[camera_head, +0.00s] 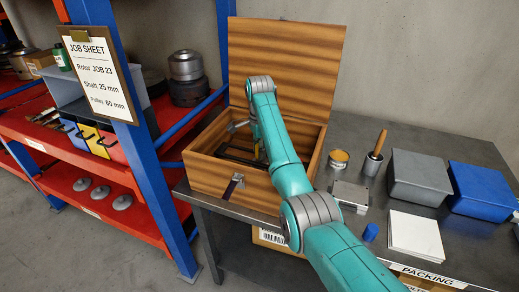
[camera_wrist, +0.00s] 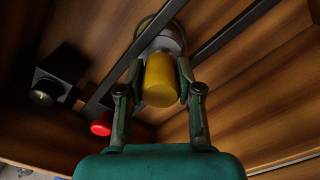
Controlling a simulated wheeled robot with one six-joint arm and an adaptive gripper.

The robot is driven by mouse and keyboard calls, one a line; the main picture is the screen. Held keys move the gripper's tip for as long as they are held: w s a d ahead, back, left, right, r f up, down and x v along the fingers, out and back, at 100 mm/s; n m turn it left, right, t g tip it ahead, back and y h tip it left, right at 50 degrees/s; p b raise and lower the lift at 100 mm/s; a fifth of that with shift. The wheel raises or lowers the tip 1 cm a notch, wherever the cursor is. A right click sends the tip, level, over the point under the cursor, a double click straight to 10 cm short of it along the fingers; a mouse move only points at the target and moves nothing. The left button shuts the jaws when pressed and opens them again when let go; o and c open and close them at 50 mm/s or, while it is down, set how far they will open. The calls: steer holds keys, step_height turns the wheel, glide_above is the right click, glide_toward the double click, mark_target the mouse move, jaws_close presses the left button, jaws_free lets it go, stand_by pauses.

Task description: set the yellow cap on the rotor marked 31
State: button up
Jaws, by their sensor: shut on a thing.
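In the wrist view my gripper (camera_wrist: 158,84) is shut on the yellow cap (camera_wrist: 159,82), a plain yellow cylinder with its rounded end towards the camera. Just beyond the cap is a grey round part (camera_wrist: 168,42) with a yellow rim behind it. I cannot tell whether the cap touches it. In the head view my arm reaches into the open wooden box (camera_head: 215,172), and my wrist mostly hides the gripper there. No rotor marking 31 is readable in either view.
Dark rails (camera_wrist: 225,32) cross the box inside. A black block (camera_wrist: 58,75) and a red cap (camera_wrist: 101,127) are left of my gripper. The box lid (camera_head: 285,65) stands open behind. Grey and blue bins (camera_head: 480,188) stand right.

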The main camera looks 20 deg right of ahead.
steer(key=shift+f, duration=0.6)
steer(key=o, duration=0.5)
